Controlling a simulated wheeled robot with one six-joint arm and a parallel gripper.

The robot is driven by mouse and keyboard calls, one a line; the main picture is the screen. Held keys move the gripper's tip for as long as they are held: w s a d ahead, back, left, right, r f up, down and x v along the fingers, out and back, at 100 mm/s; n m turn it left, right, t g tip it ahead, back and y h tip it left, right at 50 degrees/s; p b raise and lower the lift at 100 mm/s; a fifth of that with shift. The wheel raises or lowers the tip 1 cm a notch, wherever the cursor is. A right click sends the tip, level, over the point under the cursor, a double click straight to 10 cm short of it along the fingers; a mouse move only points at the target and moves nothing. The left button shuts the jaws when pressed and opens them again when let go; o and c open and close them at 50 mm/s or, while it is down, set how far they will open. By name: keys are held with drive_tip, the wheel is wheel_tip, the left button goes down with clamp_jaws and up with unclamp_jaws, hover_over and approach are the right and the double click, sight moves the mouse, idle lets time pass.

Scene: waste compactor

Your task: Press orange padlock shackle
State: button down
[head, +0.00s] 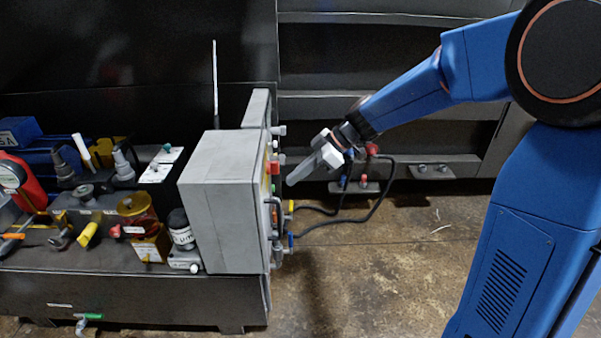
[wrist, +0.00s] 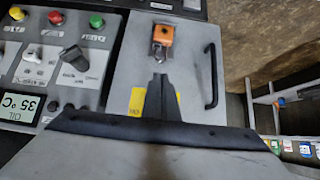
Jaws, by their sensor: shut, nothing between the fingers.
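The orange padlock (wrist: 162,35) hangs on the grey panel door near the top middle of the wrist view. Grey metal shows just below its orange body; I cannot tell clearly which part is the shackle. My gripper (wrist: 160,78) is shut and empty, its dark fingertips below the padlock in the picture and apart from it. In the head view my gripper (head: 291,181) points at the right side of the grey control box (head: 218,200). The padlock cannot be made out clearly there.
Right of the padlock is a black door handle (wrist: 211,76). To the left are a red button (wrist: 56,18), a green button (wrist: 96,21), a dark selector knob (wrist: 74,58) and an oil temperature display (wrist: 20,106). Black cables (head: 375,208) loop below my gripper.

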drive_tip(key=shift+x, duration=2.95)
drive_tip(key=shift+f, duration=0.1)
